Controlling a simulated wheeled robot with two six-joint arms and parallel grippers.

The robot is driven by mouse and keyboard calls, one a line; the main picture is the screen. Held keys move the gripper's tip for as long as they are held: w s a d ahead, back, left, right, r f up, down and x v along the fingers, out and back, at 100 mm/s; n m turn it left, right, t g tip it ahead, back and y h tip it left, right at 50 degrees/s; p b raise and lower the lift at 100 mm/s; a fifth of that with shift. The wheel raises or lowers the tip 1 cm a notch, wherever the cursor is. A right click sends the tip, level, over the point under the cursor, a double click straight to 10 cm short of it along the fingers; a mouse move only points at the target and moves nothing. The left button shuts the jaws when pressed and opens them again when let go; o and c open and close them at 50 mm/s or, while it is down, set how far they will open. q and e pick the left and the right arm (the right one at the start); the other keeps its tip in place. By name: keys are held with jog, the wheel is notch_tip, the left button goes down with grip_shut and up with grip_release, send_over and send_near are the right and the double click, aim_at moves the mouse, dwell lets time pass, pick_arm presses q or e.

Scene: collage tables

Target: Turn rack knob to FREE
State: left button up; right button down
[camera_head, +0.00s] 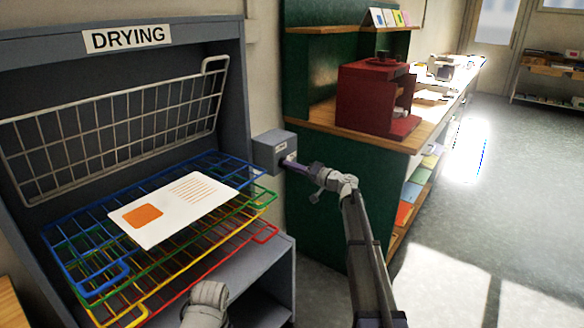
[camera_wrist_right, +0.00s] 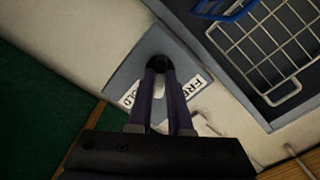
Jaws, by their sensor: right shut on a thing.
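In the right wrist view, the box (camera_wrist_right: 148,50) carries a white label reading FREE (camera_wrist_right: 194,86) on the right. Another label, partly hidden and ending in "OLD" (camera_wrist_right: 129,98), is on the left. My right gripper (camera_head: 289,163) reaches the box front, and its purple fingers (camera_wrist_right: 160,85) are shut on the knob. The fingers hide much of the knob, so I cannot tell which label it points to. My left gripper is not in view.
The drying rack (camera_head: 105,52) has coloured wire shelves, with a white printed sheet (camera_head: 172,208) on the blue one (camera_head: 95,262). A white wire shelf (camera_head: 120,125) is tilted up above. A counter (camera_head: 330,120) with a red machine (camera_head: 375,97) stands right of the box.

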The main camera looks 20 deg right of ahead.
jog(key=n, duration=1)
jog(key=shift+n, duration=0.4)
dwell(0.4)
jog(key=c, duration=0.8)
grip_release()
jog(key=shift+c, duration=0.2)
jog(key=shift+s+d, duration=0.1)
jog(key=v, duration=0.7)
jog(key=shift+s+d, duration=0.15)
jog(key=shift+s, duration=0.1)
